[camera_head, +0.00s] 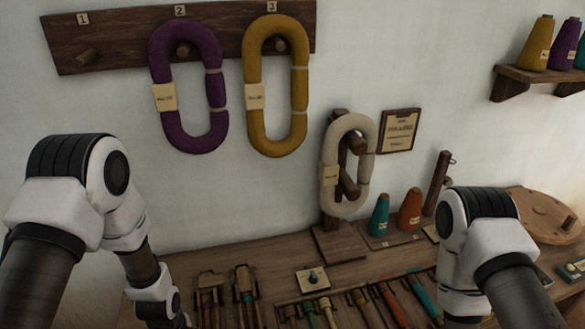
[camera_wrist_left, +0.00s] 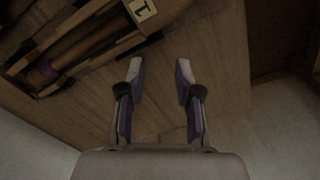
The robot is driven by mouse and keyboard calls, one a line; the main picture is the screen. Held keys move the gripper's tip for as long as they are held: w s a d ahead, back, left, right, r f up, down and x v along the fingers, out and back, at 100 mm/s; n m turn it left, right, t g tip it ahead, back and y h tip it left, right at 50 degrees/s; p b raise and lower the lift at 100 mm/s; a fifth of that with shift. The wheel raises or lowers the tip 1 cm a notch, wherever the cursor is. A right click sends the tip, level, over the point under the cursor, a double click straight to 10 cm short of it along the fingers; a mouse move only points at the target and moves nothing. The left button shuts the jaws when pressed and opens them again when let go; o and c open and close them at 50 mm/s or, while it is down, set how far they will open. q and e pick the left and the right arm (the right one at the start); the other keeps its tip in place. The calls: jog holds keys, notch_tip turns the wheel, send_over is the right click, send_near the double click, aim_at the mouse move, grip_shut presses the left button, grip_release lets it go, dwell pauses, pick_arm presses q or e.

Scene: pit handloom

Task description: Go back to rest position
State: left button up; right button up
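In the left wrist view my left gripper (camera_wrist_left: 160,72) has its two fingertips apart with nothing between them, over a bare part of the wooden bench (camera_wrist_left: 210,80). In the head view my left arm comes in from the left and its lower end passes the bottom edge, so the gripper is out of frame. My right arm comes in from the right, bent over the bench (camera_head: 265,262), and its gripper is not visible. A purple skein (camera_head: 216,91) hangs on the wall rack under 2, a mustard skein (camera_head: 299,90) under 3. A cream skein (camera_head: 366,165) hangs on a wooden stand (camera_head: 332,243).
Peg 1 (camera_head: 88,55) is empty. Teal (camera_head: 379,215) and orange (camera_head: 410,210) cones stand on the bench near a round wooden disc (camera_head: 540,212). Several shuttles and tools lie along the front. A wall shelf (camera_head: 535,76) with cones is at upper right.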

pick_arm(q)
jog(key=s+f+m, duration=0.2)
jog(key=s+m, duration=0.5)
jog(key=s, duration=0.2)
jog(key=s+f+m, duration=0.2)
jog(key=s+m, duration=0.5)
jog(key=s, duration=0.2)
jog(key=shift+s+m, duration=0.4)
